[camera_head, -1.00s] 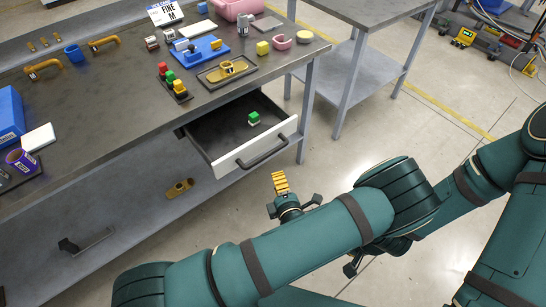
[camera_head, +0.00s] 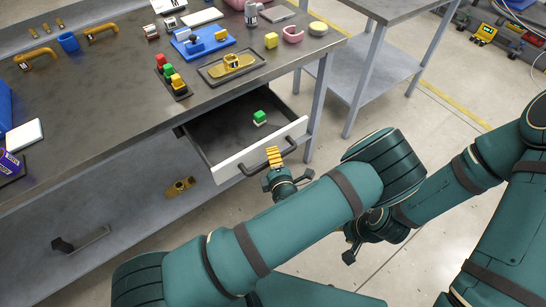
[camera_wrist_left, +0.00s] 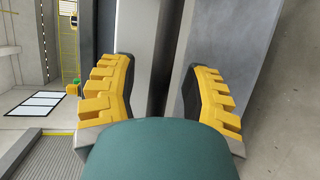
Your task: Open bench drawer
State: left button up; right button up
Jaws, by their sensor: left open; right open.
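The bench drawer (camera_head: 272,140) is pulled out, its white front and dark bar handle (camera_head: 240,170) facing me. My right gripper (camera_head: 350,245) is partly hidden by my arm, low and right of the drawer, apart from the bench.
The bench top (camera_head: 110,110) holds several trays, blocks and a blue cup (camera_head: 68,42). Its lower shelf (camera_head: 140,215) carries a yellow-brown part (camera_head: 180,186). A bench leg (camera_head: 317,105) stands right of the drawer. Another table (camera_head: 385,10) is beyond.

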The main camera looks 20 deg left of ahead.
pick_arm(q)
grip_shut()
jog(key=shift+s, duration=0.1)
jog(key=shift+s+d+p, duration=0.3)
jog(key=shift+s+d, duration=0.25)
jog(key=shift+d, duration=0.2)
jog(key=shift+s+d+p, duration=0.25)
jog(key=shift+s+d, duration=0.25)
jog(key=shift+d, duration=0.2)
grip_release()
jog(key=v, duration=0.7)
jog(key=shift+s, duration=0.2)
